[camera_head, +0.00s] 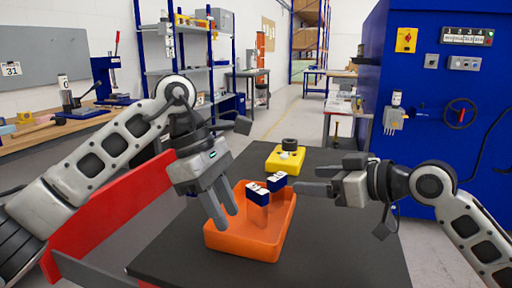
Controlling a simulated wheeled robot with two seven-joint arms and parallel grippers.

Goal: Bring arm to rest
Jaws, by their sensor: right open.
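My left gripper (227,217) hangs above the left part of the orange tray (246,242), its fingers pointing down. The fingers are close together, and I cannot tell whether they are open or shut. My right gripper (297,182) is open to the right of the tray, its fingers pointing left. Two blocks with dark blue and white tops stand in the tray: the nearer block (257,197) has an orange lower part, and the farther block (276,182) is partly hidden behind it. Neither gripper appears to hold a block.
The tray rests on a dark table (345,255). A yellow device (285,160) with a black knob stands at the table's far end. A blue machine cabinet (440,110) rises at the right. A red panel (110,215) and a wooden workbench (50,138) are at the left.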

